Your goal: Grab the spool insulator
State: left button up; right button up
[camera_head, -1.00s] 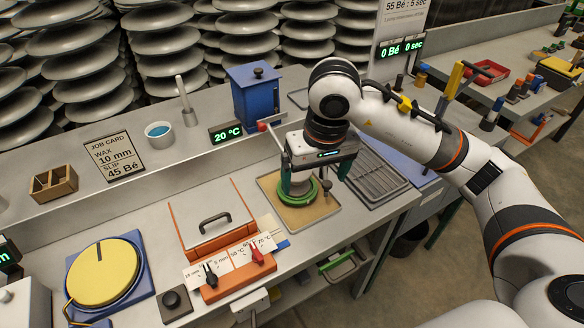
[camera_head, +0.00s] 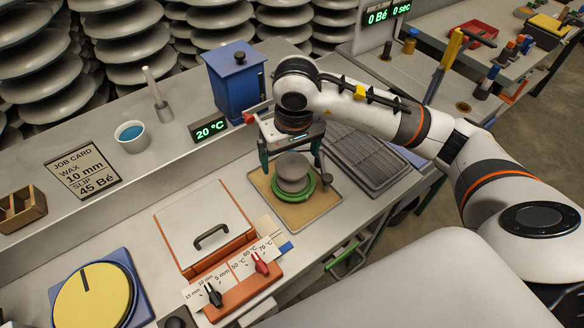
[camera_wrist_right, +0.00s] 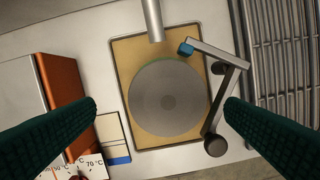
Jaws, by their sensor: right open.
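The spool insulator (camera_head: 292,172) is a grey, rounded, waisted piece. It stands upright on a green ring (camera_head: 303,190) over a tan board in the head view. In the right wrist view the spool insulator (camera_wrist_right: 168,98) shows from above as a grey disc. My right gripper (camera_head: 293,166) is open above and around it, with one dark green finger on either side. In the right wrist view the fingers of my right gripper (camera_wrist_right: 160,112) are wide apart, with clear gaps to the disc. My left gripper is not in view.
A crank arm with a dark knob (camera_wrist_right: 215,146) lies right of the spool, near the right finger. A metal rod (camera_wrist_right: 153,20) reaches in above. An orange-sided box (camera_head: 205,228) stands left, a blue container (camera_head: 236,82) behind, and a slatted rack (camera_head: 365,158) right.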

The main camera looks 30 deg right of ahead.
aim_at(293, 163)
jog(key=f, duration=0.2)
jog(key=f+p, duration=0.1)
jog(key=f, duration=0.1)
jog(key=shift+w+d, duration=0.15)
jog(key=shift+d, duration=0.2)
jog(key=shift+w+f, duration=0.15)
jog(key=shift+f, duration=0.55)
jog(key=c, duration=1.3)
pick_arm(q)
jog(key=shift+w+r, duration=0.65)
pick_arm(e)
jog(key=shift+r, duration=0.15)
jog(key=shift+c, duration=0.7)
